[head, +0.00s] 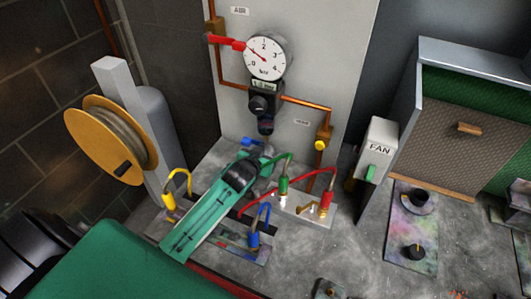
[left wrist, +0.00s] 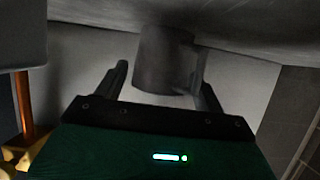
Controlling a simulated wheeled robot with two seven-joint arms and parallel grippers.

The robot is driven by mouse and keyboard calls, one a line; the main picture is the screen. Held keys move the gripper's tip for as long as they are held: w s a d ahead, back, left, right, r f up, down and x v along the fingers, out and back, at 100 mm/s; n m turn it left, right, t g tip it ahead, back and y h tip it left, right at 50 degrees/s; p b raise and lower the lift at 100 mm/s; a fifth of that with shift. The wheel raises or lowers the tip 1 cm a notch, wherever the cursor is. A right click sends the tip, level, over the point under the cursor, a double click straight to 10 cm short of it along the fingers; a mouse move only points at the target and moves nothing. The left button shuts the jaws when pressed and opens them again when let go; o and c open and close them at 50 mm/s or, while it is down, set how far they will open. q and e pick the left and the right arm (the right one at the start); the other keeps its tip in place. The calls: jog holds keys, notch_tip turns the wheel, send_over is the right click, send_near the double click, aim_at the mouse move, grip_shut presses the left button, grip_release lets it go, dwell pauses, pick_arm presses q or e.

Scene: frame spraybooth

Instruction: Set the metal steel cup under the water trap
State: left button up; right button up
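The metal steel cup (left wrist: 163,58) shows grey and dim in the left wrist view, against the grey bench surface at the top of that picture. My left gripper (left wrist: 162,78) is open, with one finger on each side of the cup. A gap shows between the cup and the left-hand finger; the other finger is close to it, and I cannot tell if it touches. In the head view the left gripper reaches in below the water trap (head: 266,125), which hangs under the black regulator (head: 264,101). The cup is mostly hidden there. My right gripper is not in view.
Hose stands with yellow (head: 169,201), blue (head: 253,240), green (head: 283,185) and red (head: 327,198) fittings crowd around the left arm. A hose reel (head: 112,140) stands left. The fan switch box (head: 376,148) and spray booth (head: 455,140) are right.

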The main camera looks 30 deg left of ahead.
pick_arm(q)
jog(key=shift+r, duration=0.2)
jog(key=shift+s, duration=0.25)
jog(key=b+v, duration=0.1)
jog(key=v, duration=0.8)
jog(key=shift+s+r, duration=0.1)
jog(key=shift+s, duration=0.3)
jog(key=shift+b+v, duration=0.35)
jog(key=shift+v, duration=0.5)
